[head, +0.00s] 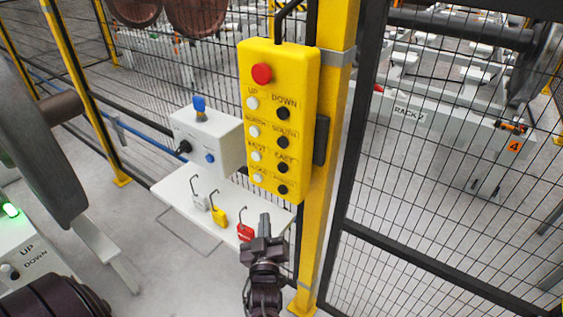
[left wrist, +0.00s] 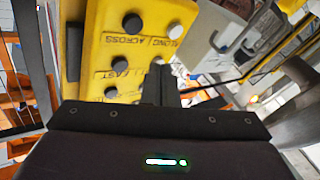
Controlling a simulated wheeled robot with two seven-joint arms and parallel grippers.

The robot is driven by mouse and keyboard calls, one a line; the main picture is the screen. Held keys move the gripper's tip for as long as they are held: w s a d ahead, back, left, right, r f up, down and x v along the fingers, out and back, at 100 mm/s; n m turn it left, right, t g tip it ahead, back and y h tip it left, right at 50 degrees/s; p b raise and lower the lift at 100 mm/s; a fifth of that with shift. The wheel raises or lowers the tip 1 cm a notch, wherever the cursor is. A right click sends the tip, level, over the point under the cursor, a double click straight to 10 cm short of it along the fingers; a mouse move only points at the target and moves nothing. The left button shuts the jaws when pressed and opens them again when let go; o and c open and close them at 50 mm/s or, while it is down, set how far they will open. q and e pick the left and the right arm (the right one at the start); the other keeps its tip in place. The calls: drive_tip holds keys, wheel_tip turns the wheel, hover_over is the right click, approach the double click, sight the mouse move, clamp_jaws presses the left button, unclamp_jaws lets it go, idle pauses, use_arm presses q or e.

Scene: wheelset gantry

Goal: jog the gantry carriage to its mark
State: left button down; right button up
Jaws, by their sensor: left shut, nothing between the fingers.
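The yellow control pendant (head: 279,150) hangs on a yellow post. My left gripper (head: 265,219) is shut and empty, pointing up just below the pendant. The gantry carriage cannot be made out.
A white shelf (head: 170,193) holds padlocks, including a yellow one (head: 218,216) and a red one (head: 245,233). A grey box (head: 210,137) with a blue knob stands behind. Mesh fence (head: 430,200) closes the right side. A large grey wheel (head: 38,135) stands left.

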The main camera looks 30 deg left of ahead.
sight(283, 168)
use_arm(q)
wheel_tip(283, 168, up, 8)
drive_tip(key=s+a+n+y, duration=0.1)
drive_tip(key=a+n+y, duration=0.1)
drive_tip(key=y, duration=0.1)
drive_tip(key=shift+s+r+n+p, duration=0.2)
drive_tip(key=shift+n+p, duration=0.2)
drive_tip(key=shift+d, duration=0.1)
drive_tip(key=w+b, duration=0.3)
drive_tip(key=w, duration=0.6)
drive_tip(key=shift+d+b, duration=0.3)
drive_tip(key=shift+d, duration=0.05)
drive_tip(key=shift+s, duration=0.1)
idle(0.6)
drive_tip(key=shift+f, duration=0.1)
idle(0.4)
drive_tip(key=shift+w, duration=0.45)
